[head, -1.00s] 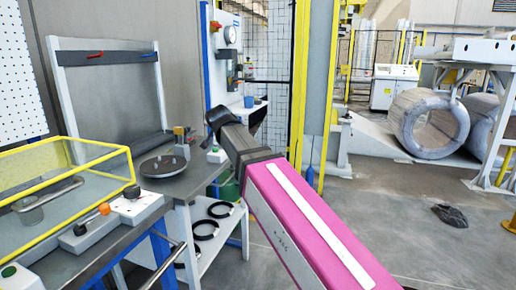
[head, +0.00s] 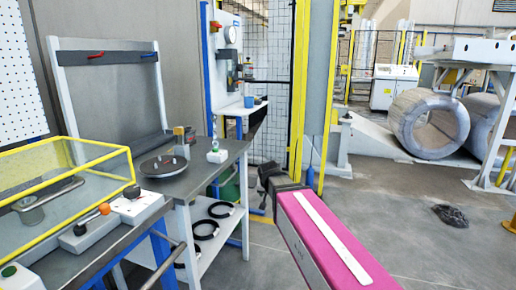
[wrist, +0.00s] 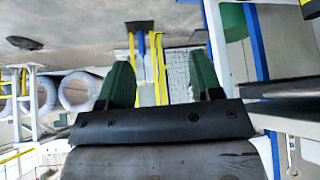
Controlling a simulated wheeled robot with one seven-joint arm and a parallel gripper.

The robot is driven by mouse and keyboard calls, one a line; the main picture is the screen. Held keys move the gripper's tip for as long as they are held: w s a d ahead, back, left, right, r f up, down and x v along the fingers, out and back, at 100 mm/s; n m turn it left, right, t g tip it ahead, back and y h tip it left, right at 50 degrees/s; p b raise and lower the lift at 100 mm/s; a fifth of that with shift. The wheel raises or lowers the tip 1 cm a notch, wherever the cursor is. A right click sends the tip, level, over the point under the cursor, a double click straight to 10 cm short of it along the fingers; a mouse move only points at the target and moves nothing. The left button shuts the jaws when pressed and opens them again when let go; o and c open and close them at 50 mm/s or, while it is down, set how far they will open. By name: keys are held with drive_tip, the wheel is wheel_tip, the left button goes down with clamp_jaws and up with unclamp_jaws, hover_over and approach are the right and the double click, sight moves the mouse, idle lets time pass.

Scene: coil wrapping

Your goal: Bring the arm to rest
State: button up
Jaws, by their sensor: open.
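My arm, pink with a white stripe, reaches up from the bottom of the head view, and its dark end with my gripper (head: 268,176) is just right of the workbench. The fingers are hard to make out there. In the wrist view, my gripper (wrist: 160,72) shows two green fingers spread well apart. It is open, with nothing between the fingers but distant yellow posts and mesh.
A yellow-edged clear guard (head: 65,185) stands left. Large coils (head: 428,125) stand back right. The floor (head: 400,215) at right is mostly clear.

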drive_tip(key=s+d+f+g, duration=0.3)
drive_tip(key=s+d+f, duration=0.4)
drive_tip(key=f, duration=0.2)
drive_tip(key=s+d+f+n+g, duration=0.1)
drive_tip(key=s+d+f+g, duration=0.2)
drive_tip(key=s+d+f, duration=0.3)
wheel_tip(320, 180, down, 3)
drive_tip(key=shift+s+d+f+y, duration=0.15)
drive_tip(key=shift+s+d+y, duration=0.2)
drive_tip(key=shift+s, duration=0.8)
